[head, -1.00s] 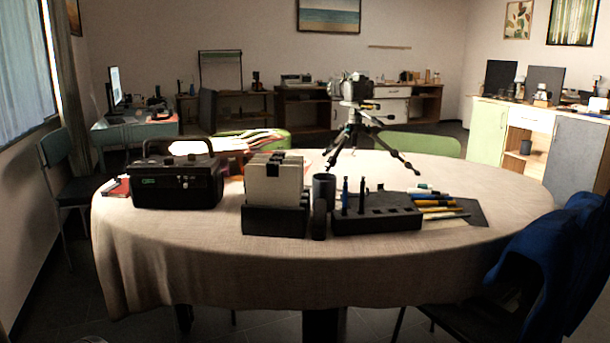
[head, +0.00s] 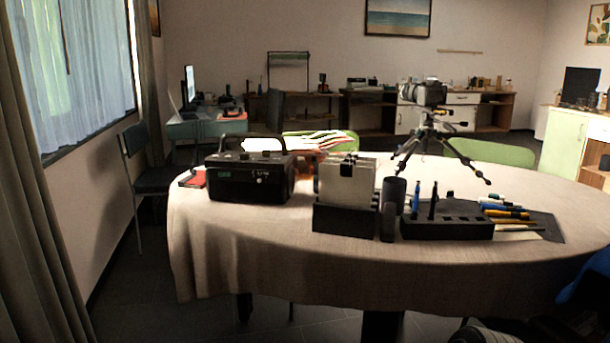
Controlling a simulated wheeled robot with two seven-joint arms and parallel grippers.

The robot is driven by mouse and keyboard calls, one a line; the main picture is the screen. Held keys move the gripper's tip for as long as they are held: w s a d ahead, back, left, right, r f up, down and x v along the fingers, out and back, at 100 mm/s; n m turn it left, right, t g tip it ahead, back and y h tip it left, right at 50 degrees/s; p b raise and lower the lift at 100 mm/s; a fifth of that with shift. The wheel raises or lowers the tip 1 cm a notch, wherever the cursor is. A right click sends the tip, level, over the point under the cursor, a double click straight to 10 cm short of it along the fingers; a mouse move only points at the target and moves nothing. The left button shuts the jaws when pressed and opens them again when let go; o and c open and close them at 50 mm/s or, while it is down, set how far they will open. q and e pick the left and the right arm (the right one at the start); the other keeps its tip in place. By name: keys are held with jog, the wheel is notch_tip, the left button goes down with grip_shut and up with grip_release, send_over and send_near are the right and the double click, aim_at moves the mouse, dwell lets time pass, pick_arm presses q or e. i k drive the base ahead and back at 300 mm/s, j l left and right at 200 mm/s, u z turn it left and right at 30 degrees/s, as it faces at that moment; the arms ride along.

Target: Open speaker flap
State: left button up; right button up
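The speaker (head: 250,177) is a black box with a carrying handle on top and a small green mark on its front. It stands upright on the left part of the round table (head: 300,270), which has a beige cloth. I cannot make out a flap on it from here. Neither of my grippers is clearly seen; a dark rounded shape at the bottom right edge is too cut off to identify.
Right of the speaker stand a file holder (head: 346,217), a dark cup (head: 395,190) and a black pen organizer (head: 455,229). A camera tripod (head: 428,130) stands behind. Papers (head: 300,142) lie behind the speaker.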

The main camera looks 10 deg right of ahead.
aim_at(266, 155)
jog(key=z, duration=1.65)
jog(key=j, duration=1)
jog(key=k+j, duration=0.15)
jog(key=j, duration=0.85)
jog(key=z, duration=0.05)
